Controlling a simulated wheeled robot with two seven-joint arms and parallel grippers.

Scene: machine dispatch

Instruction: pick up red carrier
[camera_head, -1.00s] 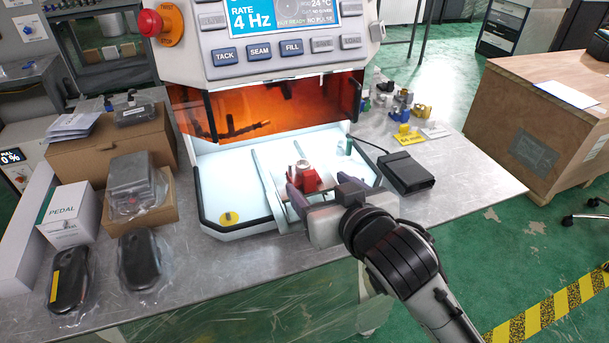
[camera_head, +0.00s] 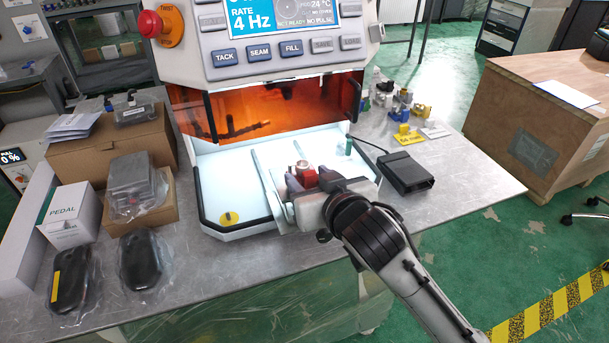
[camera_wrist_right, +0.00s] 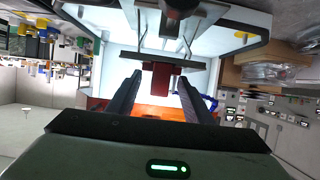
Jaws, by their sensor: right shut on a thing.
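The red carrier (camera_head: 308,178) sits on the lit white tray of the machine, between two thin rails, with a metallic round part on top. My right gripper (camera_head: 305,182) reaches it from the front, and its fingers are shut on the carrier's sides. In the right wrist view the red carrier (camera_wrist_right: 162,82) shows between the two dark fingers (camera_wrist_right: 160,95). The gripper body hides the carrier's near, lower part in the head view. I cannot tell whether the carrier touches the tray. My left gripper is not in view.
The machine's orange shield (camera_head: 265,105) hangs over the tray's back. A black pedal (camera_head: 405,172) lies right of the tray. Boxes (camera_head: 115,145) and wrapped black pedals (camera_head: 140,258) fill the bench's left. Small coloured parts (camera_head: 400,100) stand at the back right.

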